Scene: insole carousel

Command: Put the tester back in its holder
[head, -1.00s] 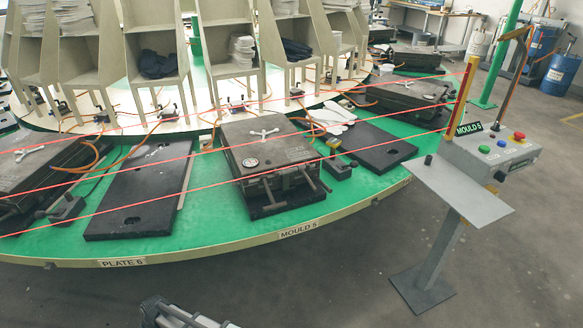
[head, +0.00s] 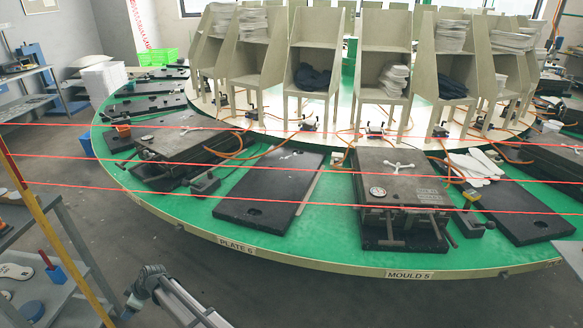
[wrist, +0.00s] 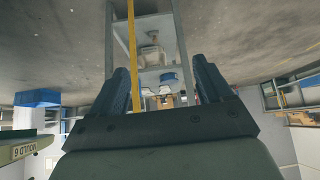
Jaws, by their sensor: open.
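My gripper (wrist: 165,80) is open in the wrist view, a dark blue finger on each side. Nothing shows clearly held between the fingers. Beyond them is a grey shelf stand (wrist: 176,48) with small pale items and a blue round object (wrist: 168,77). I cannot pick out the tester with certainty. In the head view, the stand at the lower left carries a small blue holder (head: 56,275) with a brownish-red handled thing (head: 45,259) at it; I cannot tell whether this is the tester. My arm reaches in from the bottom, its end turned towards that stand.
A yellow post (head: 45,235) stands before the shelves, and red beams cross the view. The green carousel (head: 330,235) bears moulds (head: 402,175), black plates (head: 270,187) and a small box with a yellow part (head: 472,195). Grey floor lies open between stand and carousel.

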